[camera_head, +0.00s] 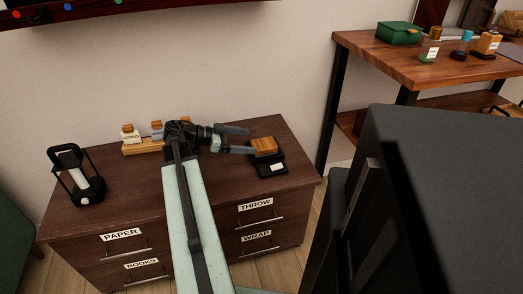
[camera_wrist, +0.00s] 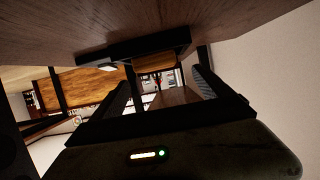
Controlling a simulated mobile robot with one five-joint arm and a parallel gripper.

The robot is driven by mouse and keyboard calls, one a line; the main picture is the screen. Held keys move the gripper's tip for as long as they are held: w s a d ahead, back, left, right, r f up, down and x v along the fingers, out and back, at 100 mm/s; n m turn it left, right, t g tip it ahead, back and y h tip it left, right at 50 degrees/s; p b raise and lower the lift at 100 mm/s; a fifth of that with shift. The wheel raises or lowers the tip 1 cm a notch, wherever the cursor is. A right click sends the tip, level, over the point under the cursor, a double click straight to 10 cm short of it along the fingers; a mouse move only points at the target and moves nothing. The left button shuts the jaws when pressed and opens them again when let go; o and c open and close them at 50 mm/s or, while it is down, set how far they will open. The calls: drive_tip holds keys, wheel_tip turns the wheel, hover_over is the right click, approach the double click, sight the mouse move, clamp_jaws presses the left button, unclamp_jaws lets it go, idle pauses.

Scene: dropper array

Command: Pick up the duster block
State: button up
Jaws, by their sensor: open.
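The duster block is most likely the orange-brown wooden block (camera_head: 264,146) on a black stand (camera_head: 270,169) at the right of the dresser top. In the wrist view, which shows the scene upside down, the wooden block (camera_wrist: 156,62) and the dark stand (camera_wrist: 128,49) lie ahead of the fingers. My gripper (camera_head: 249,141) is open, with its two fingers pointing right at the block's left side. The fingertips are close to the block; I cannot tell whether they touch it. Nothing shows held between the fingers (camera_wrist: 163,85).
On the dark dresser (camera_head: 139,190), a wooden rack (camera_head: 143,149) with small items stands at the back left, partly behind my arm. A black lantern-like holder (camera_head: 77,178) stands at the left. A wooden table (camera_head: 400,63) with a green box (camera_head: 398,33) stands at the back right.

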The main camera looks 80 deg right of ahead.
sight(263, 143)
drive_tip(key=x, duration=0.2)
drive_tip(key=b+x, duration=0.1)
drive_tip(key=x, duration=0.3)
drive_tip(key=shift+s+a+b, duration=0.1)
drive_tip(key=shift+a+b, duration=0.15)
drive_tip(key=shift+b, duration=0.15)
drive_tip(key=c, duration=1.5)
wheel_tip(263, 143, up, 10)
drive_tip(key=p, duration=1)
